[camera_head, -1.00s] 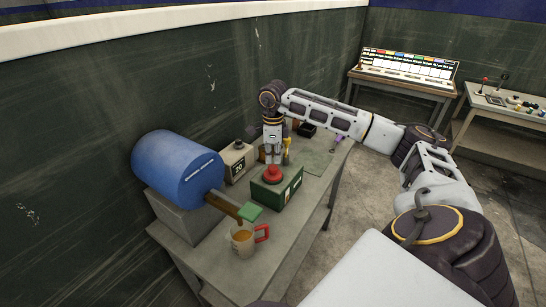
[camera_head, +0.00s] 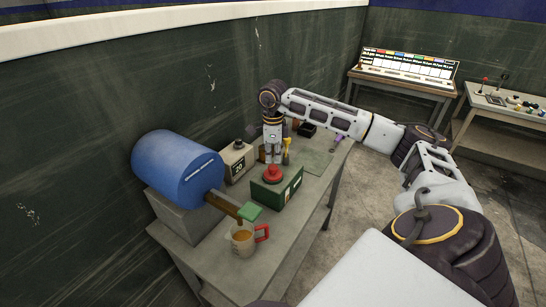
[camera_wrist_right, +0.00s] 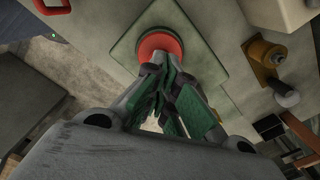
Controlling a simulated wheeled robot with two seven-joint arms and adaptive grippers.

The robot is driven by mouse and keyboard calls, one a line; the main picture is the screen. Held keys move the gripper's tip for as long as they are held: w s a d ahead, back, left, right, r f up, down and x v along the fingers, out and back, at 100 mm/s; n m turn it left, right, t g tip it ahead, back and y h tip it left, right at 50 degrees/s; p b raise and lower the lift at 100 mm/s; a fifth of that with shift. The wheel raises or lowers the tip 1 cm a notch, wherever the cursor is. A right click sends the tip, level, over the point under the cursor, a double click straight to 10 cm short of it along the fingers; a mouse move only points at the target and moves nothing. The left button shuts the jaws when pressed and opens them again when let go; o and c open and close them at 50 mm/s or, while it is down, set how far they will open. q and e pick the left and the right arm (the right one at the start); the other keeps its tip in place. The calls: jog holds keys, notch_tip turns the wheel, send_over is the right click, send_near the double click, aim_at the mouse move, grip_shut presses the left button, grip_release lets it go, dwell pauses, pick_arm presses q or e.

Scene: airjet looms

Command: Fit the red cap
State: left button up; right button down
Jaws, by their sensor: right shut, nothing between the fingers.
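The red cap (camera_head: 273,173) is a round, button-like piece on top of a dark green box (camera_head: 290,190) on the workbench. It looks upright and seated on the box top. In the right wrist view the red cap (camera_wrist_right: 160,42) shows as a disc on a pale green surface, partly covered by my fingers. My right gripper (camera_head: 273,158) points down just behind the cap. Its fingers (camera_wrist_right: 165,68) are shut and empty, with the tips close to the cap's edge. I cannot tell whether they touch it. My left gripper is out of view.
A blue drum (camera_head: 178,170) on a grey block and a mug (camera_head: 242,240) with a red handle stand to the left. A beige box (camera_head: 237,160) and a yellow-handled tool (camera_head: 287,150) are close by. The wall runs behind the bench.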

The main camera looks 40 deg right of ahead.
jog(key=shift+r, duration=0.15)
jog(key=shift+r+p, duration=2)
jog(key=shift+r, duration=0.9)
